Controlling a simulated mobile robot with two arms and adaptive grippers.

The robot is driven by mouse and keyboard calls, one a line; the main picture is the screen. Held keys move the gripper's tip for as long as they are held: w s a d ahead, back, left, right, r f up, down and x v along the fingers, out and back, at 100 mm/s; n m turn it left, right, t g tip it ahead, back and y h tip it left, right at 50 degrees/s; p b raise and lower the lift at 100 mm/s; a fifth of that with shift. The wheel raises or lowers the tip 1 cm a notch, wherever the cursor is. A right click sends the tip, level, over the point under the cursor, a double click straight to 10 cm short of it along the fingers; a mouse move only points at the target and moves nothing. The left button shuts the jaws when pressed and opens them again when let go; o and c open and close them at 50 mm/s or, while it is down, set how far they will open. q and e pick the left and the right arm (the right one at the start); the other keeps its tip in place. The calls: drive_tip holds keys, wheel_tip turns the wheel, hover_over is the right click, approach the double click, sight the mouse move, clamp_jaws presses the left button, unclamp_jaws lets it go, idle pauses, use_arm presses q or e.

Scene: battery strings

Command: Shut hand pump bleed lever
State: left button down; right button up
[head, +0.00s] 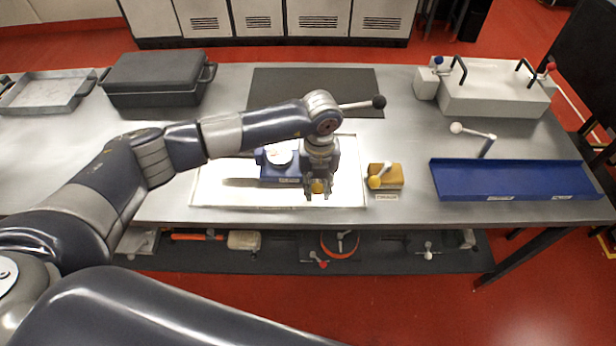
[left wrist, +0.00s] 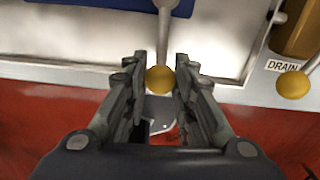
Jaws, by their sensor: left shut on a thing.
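The blue hand pump (head: 270,172) sits in a shallow white tray (head: 225,190) on the bench, partly hidden by my left wrist. My left gripper (head: 318,190) points down at the tray's front edge. It is shut on the yellow ball knob (head: 318,186) of the bleed lever. In the left wrist view the knob (left wrist: 160,79) sits between the fingertips of my gripper (left wrist: 160,85), and the grey lever rod (left wrist: 164,35) runs from it toward the blue pump body (left wrist: 100,8). My right gripper is not in view.
Just right of the tray stands a yellow-brown block (head: 392,178) labelled DRAIN, with its own yellow-knobbed lever (head: 375,181). A blue tray (head: 515,182) lies further right; a dark lidded box (head: 158,80) stands back left.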

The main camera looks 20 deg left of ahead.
use_arm(q)
drive_tip(key=shift+w+d+n, duration=0.35)
drive_tip(key=shift+d+n, duration=0.35)
drive_tip(key=shift+n, duration=0.5)
drive_tip(key=shift+w+d+n, duration=0.5)
drive_tip(key=shift+d+n, duration=0.15)
drive_tip(key=shift+n, duration=0.55)
drive_tip(key=shift+w+d+n, duration=0.25)
drive_tip(key=shift+w+n, duration=0.1)
drive_tip(key=shift+n, duration=0.3)
drive_tip(key=shift+w+d+n, duration=0.25)
drive_tip(key=shift+w+n, duration=0.05)
drive_tip(key=shift+n, duration=0.35)
